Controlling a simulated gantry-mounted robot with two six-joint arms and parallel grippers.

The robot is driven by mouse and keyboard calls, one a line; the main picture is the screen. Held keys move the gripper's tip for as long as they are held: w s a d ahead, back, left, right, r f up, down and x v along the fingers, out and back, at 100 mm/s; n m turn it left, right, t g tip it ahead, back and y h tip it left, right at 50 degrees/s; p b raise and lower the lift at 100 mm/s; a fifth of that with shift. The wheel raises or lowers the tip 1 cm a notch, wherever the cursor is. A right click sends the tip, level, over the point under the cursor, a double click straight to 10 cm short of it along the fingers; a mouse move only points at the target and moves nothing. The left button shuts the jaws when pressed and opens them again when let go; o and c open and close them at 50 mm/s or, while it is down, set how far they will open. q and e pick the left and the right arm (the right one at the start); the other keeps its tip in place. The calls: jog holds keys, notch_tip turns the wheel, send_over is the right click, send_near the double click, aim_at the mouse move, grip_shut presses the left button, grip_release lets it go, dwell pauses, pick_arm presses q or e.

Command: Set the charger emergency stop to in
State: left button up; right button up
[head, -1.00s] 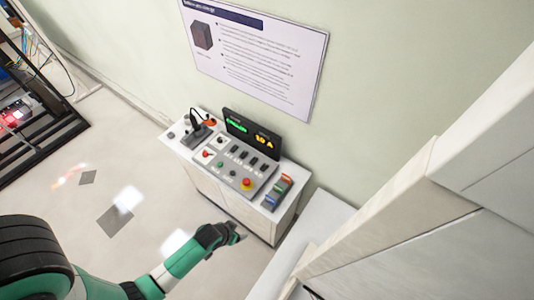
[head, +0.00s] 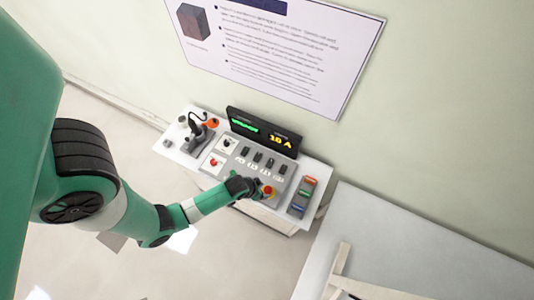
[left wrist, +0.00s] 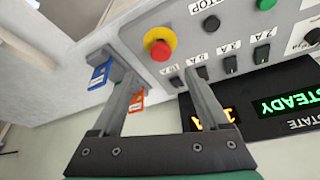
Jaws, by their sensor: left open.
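The emergency stop is a red mushroom button on a yellow collar, at the right front of the charger's control panel in the head view (head: 268,190). In the left wrist view the red button (left wrist: 160,50) shows just beyond and between my fingertips. My left gripper (head: 258,188) is at the panel's front edge, close beside the button in the head view. In the left wrist view its two grey fingers (left wrist: 158,72) are spread with nothing between them. I cannot tell whether a finger touches the button. My right gripper is not in view.
Black switches (left wrist: 232,62) and a green button (left wrist: 266,4) are near the stop. A display (head: 262,135) stands behind the panel. A rack with coloured tags (head: 302,196) is to its right. A joystick (head: 197,130) is at the left. A pale surface (head: 350,230) lies at right.

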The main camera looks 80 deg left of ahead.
aim_at(268, 190)
pick_arm(q)
jog(key=b+x, duration=0.2)
jog(key=x, duration=0.7)
jog(key=shift+a, duration=0.1)
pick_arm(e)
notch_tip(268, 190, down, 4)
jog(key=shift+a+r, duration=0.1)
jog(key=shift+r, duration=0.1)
pick_arm(q)
grip_shut()
